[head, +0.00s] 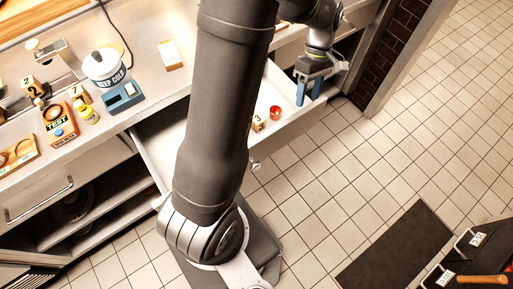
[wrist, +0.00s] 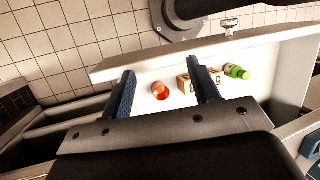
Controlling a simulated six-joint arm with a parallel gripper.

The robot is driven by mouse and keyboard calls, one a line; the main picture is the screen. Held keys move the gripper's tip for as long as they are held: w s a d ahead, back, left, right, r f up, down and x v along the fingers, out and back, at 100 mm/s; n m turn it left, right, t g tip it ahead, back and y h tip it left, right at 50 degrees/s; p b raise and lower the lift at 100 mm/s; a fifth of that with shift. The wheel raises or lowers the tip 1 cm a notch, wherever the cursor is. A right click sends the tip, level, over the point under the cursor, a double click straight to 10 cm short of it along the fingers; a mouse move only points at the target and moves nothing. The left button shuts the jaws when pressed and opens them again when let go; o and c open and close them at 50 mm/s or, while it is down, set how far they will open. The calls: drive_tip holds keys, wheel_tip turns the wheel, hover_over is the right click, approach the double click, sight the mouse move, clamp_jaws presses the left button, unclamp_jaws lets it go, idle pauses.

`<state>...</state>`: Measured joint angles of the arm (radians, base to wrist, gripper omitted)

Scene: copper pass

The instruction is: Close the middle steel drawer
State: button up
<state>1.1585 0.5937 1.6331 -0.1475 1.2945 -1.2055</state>
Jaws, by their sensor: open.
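A white drawer (head: 291,132) is pulled out from under the counter, and my arm hides its middle. In the wrist view its long front wall (wrist: 255,45) crosses the upper part. A small metal handle (head: 255,166) shows on its outer side. Inside lie a red round thing (head: 275,112), a yellow numbered block (head: 258,123) and a small green-capped bottle (wrist: 236,72). My gripper (head: 308,98) is open, its blue fingers pointing down over the drawer's right end. In the wrist view the gripper (wrist: 161,68) has nothing between its fingers that I can tell is held; contact with the drawer is unclear.
The counter (head: 150,88) holds a white canister (head: 104,68), a blue scale (head: 123,96), an orange tester (head: 60,124) and numbered blocks. A closed drawer with a bar handle (head: 40,200) is at left. Tiled floor (head: 330,180) is open in front, with a dark mat (head: 397,250).

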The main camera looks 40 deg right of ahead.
drive_tip(key=s+a+f+m+t+y, duration=0.3)
drive_tip(key=s+a+f+m, duration=0.15)
drive_tip(key=s+m, duration=0.3)
drive_tip(key=s+a+f+m+t+y, duration=0.3)
drive_tip(key=s+f+m, duration=0.3)
drive_tip(key=s, duration=0.3)
drive_tip(key=m+t+h, duration=0.9)
drive_tip(key=m+t, duration=0.6)
drive_tip(key=m, duration=0.9)
approach(257, 168)
drive_tip(key=w, duration=0.8)
drive_tip(key=shift+w+f, duration=0.15)
drive_tip(key=shift+f, duration=0.1)
drive_tip(key=shift+c, duration=0.3)
clamp_jaws()
drive_tip(key=shift+w, duration=0.1)
